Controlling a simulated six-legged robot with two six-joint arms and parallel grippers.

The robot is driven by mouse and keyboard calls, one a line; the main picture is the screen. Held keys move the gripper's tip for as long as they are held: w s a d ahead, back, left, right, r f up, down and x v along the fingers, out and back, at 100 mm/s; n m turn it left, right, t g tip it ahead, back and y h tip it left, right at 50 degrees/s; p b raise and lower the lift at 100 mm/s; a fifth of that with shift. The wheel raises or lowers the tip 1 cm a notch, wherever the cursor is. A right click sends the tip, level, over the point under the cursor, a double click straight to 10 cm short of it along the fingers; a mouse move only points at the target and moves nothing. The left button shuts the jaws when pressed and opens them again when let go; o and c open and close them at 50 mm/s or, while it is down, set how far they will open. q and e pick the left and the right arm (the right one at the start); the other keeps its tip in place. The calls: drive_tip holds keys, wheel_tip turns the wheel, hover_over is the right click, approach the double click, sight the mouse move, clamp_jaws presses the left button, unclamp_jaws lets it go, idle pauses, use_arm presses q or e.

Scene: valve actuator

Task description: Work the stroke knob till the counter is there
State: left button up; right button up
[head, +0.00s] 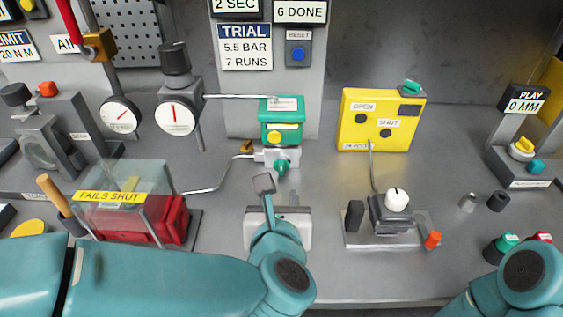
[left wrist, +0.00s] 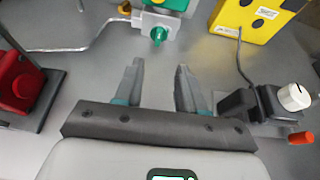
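The counter sign reading "6 DONE" (head: 300,12) is on the back panel, above a card reading "TRIAL 5.5 BAR 7 RUNS" (head: 245,47). No label marks a stroke knob clearly. A white knob (head: 397,199) stands on a dark block right of my left gripper; it also shows in the left wrist view (left wrist: 294,97). A green knob (head: 282,167) is on the grey valve body below the green actuator box (head: 283,122). My left gripper (head: 278,194) is open and empty, short of the valve, its fingers apart in the left wrist view (left wrist: 160,68). My right gripper is out of view.
A yellow box (head: 381,120) labelled OPEN and SHUT stands behind the white knob, joined by a cable. A red unit (head: 150,222) under a clear cover marked FAILS SHUT is left. An orange knob (head: 432,240) is at right.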

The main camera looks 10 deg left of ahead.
sight(281, 166)
use_arm(q)
drive_tip(key=x, duration=1.6)
drive_tip(key=shift+a+f, duration=0.1)
drive_tip(key=shift+f, duration=0.15)
drive_tip(key=shift+s, duration=0.1)
clamp_jaws()
